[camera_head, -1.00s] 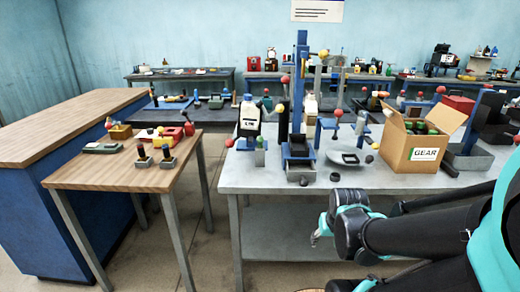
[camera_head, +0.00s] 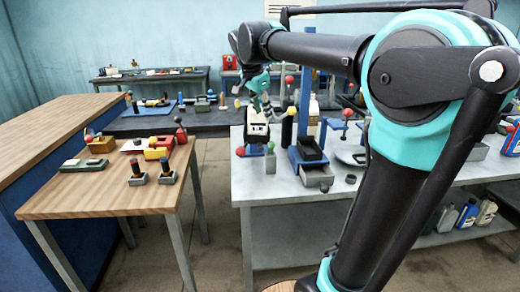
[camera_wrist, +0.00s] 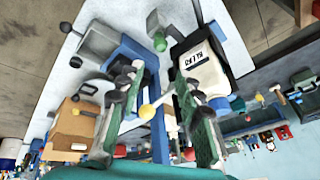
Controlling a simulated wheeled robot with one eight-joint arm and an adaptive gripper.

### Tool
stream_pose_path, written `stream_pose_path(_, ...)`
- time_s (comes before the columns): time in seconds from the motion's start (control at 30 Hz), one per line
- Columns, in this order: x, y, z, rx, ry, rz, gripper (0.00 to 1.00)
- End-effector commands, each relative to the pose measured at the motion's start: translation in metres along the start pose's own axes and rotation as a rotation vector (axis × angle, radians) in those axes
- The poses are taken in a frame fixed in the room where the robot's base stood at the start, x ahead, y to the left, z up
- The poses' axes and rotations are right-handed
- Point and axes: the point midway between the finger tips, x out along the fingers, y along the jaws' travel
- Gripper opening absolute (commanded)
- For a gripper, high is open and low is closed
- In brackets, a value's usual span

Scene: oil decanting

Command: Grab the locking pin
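A pale pin with a yellow ball end (camera_wrist: 148,111), which looks like the locking pin, shows between my fingers in the wrist view. My gripper (camera_wrist: 160,107) is open, with its two green-padded fingers wide apart on either side of the pin. I see no finger touching it. In the head view my gripper (camera_head: 263,98) hangs above the white and black bottle (camera_head: 258,134), beside the blue stand (camera_head: 305,125).
The bottle also shows close to the right finger in the wrist view (camera_wrist: 203,73). A grey tray (camera_head: 317,176) sits before the stand. A cardboard box (camera_wrist: 72,130) appears at lower left in the wrist view. A wooden table (camera_head: 105,190) with small parts stands left, with a floor gap between.

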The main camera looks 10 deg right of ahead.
Motion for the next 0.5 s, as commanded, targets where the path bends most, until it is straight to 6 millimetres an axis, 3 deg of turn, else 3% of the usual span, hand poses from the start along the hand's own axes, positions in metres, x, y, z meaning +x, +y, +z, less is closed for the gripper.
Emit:
stream_pose_path(0.17, 0.013, -0.003, -0.002, 0.016, 0.004, 0.001, 0.35)
stream_pose_path(0.5, 0.081, -0.003, -0.002, 0.015, 0.003, 0.001, 0.35)
